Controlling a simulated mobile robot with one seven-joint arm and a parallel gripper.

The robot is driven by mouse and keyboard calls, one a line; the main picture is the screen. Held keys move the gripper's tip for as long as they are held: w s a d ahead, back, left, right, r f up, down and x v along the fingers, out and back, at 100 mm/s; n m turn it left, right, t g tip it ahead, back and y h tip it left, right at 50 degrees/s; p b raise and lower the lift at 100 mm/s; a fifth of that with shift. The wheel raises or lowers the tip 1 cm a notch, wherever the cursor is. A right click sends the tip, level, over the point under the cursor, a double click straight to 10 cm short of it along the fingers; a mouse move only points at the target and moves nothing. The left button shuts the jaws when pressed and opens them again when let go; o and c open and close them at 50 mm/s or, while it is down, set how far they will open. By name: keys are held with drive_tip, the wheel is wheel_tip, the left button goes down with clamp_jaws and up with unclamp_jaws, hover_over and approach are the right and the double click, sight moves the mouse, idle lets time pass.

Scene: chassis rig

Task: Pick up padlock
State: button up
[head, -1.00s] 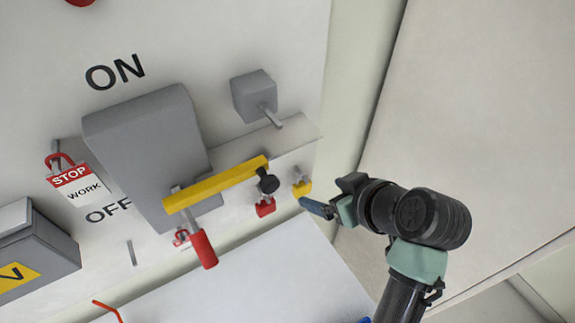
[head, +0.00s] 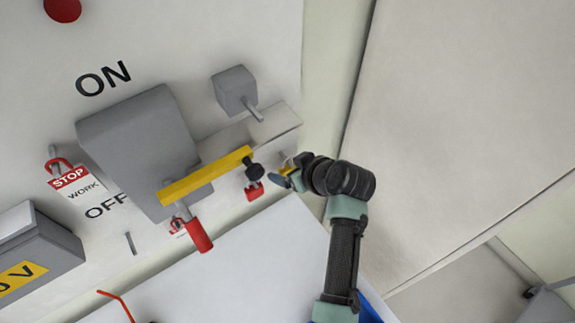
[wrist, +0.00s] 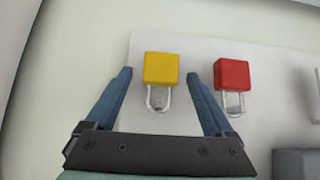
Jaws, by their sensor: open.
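A yellow padlock (wrist: 161,68) with a pale metal shackle sits between and a little beyond the open fingers of my gripper (wrist: 163,88) in the wrist view. In the head view the yellow padlock (head: 287,170) hangs at the right end of the panel, largely hidden by my gripper (head: 282,179). A red padlock (wrist: 231,74) is just right of the right finger in the wrist view. It also shows in the head view (head: 254,191), below a black knob. My gripper holds nothing.
A grey block with a peg (head: 235,92) is above. A white surface (head: 235,270) lies below.

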drive_tip(key=shift+w+a+f, duration=0.25)
drive_tip(key=shift+w+f, duration=0.1)
drive_tip(key=shift+f, duration=0.1)
clamp_jaws()
